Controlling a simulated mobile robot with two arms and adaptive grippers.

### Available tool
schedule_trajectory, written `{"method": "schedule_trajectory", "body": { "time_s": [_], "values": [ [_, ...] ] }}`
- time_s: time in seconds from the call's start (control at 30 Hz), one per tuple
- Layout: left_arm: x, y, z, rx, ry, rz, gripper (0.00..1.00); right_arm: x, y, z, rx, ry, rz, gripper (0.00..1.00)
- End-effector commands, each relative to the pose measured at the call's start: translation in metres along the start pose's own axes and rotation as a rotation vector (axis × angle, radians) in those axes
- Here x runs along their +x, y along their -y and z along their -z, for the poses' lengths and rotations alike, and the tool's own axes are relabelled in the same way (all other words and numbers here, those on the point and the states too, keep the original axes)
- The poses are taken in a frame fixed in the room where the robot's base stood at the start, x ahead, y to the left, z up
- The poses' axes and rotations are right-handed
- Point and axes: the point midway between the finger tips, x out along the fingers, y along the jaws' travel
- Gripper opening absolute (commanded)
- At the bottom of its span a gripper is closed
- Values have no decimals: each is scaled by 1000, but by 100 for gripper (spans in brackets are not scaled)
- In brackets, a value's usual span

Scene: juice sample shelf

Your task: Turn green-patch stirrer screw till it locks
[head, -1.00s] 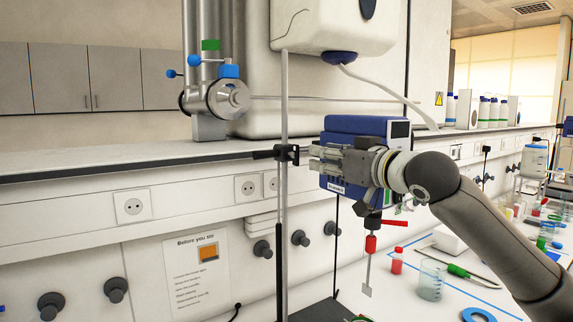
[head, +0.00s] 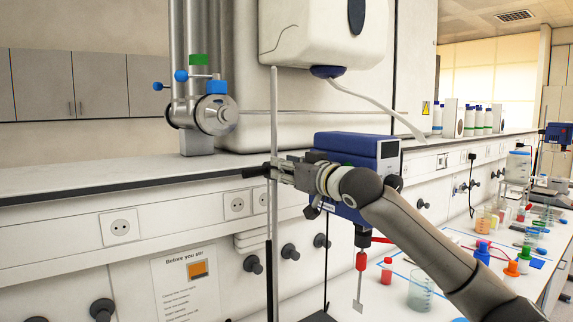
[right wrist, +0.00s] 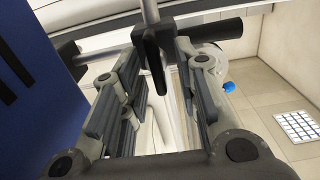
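The blue stirrer (head: 360,150) is mounted beside an upright metal rod (head: 273,110), with a red chuck (head: 361,261) and a paddle hanging below it. My arm partly hides it, and I cannot make out a green patch for certain. A black clamp with a screw (head: 256,171) sits on the rod. My right gripper (head: 284,172) is at the clamp, reaching from the right. In the right wrist view, its fingers (right wrist: 158,85) are spread, with the black screw piece (right wrist: 153,60) between them and gaps on both sides. My left gripper is not in view.
A second blue stirrer (head: 558,134) stands far right. Beakers (head: 421,292) and small capped bottles (head: 387,271) stand on the white bench below my right arm. A steel pipe with blue valve knobs (head: 200,100) stands behind on the left. The shelf (head: 90,175) left of the rod is clear.

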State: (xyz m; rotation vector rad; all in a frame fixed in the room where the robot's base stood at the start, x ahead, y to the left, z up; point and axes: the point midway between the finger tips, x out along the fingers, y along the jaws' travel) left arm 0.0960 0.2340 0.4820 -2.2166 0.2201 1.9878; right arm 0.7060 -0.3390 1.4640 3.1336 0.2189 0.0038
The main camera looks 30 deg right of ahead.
Motion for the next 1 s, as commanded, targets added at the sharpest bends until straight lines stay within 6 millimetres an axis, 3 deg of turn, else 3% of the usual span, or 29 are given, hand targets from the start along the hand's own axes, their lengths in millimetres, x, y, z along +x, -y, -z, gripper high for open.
{"method": "schedule_trajectory", "body": {
  "time_s": [0.23,0.47,1.0],
  "values": [
    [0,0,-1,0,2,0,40,1,0,-1,0,1,0,29],
    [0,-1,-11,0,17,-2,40,1,0,-1,0,1,0,0],
    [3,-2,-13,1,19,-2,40,1,-1,-3,129,3,0,0]
  ]
}}
